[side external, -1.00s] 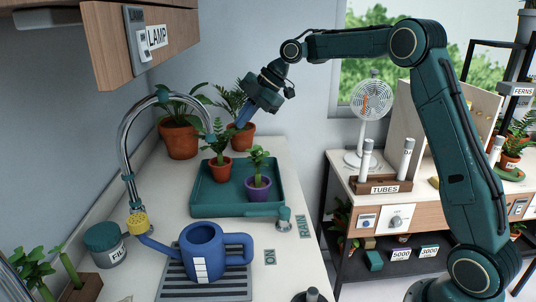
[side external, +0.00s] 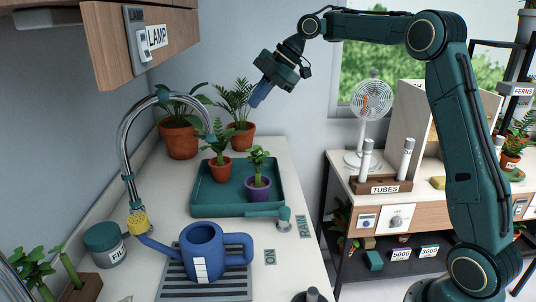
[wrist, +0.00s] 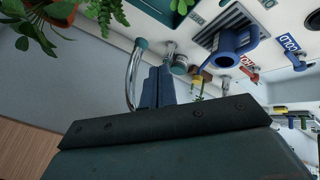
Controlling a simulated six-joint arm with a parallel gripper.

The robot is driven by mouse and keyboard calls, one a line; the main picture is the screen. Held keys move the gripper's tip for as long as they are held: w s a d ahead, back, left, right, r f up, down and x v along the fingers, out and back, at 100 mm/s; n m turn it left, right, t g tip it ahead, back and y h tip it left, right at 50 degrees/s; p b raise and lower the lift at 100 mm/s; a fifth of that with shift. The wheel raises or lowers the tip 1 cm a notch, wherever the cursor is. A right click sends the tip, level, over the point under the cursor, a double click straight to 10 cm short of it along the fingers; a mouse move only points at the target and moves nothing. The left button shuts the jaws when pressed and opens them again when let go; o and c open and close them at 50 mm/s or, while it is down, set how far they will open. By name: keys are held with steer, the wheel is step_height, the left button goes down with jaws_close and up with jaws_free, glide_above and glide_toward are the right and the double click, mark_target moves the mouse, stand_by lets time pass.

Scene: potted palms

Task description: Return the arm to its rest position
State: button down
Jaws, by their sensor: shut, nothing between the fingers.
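My gripper (side external: 257,99) is up in the air above the back of the counter, over the green tray (side external: 197,197) and clear of the plants. Its blue fingers are shut with nothing between them. In the wrist view the shut fingers (wrist: 158,85) show near the middle, with the counter beyond them. My arm reaches over from the right side of the side external view.
The tray holds a plant in a terracotta pot (side external: 220,166) and one in a purple pot (side external: 257,190). A curved faucet (side external: 125,140) and a blue watering can (side external: 203,252) stand nearer. Larger palms (side external: 180,138) stand behind. A white fan (side external: 371,105) stands right. Air around my gripper is free.

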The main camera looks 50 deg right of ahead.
steer(key=s+a+r+m+h, duration=0.15)
steer(key=s+a+m, duration=0.25)
steer(key=s, duration=0.4)
steer(key=s+a+r+m+h, duration=0.1)
steer(key=s+a+r+m, duration=0.15)
steer(key=s+m, duration=0.4)
steer(key=s+f+m+h, duration=0.1)
steer(key=s+f+m, duration=0.1)
steer(key=s, duration=0.5)
steer(key=s+f+m, duration=0.2)
steer(key=s+f, duration=0.3)
steer(key=s, duration=0.2)
steer(key=s+d+f+m+h, duration=0.1)
steer(key=s+f+m, duration=0.2)
steer(key=s, duration=0.4)
steer(key=shift+s+f+t+h, duration=0.15)
steer(key=shift+f+t+h, duration=0.15)
steer(key=shift+f+h, duration=0.1)
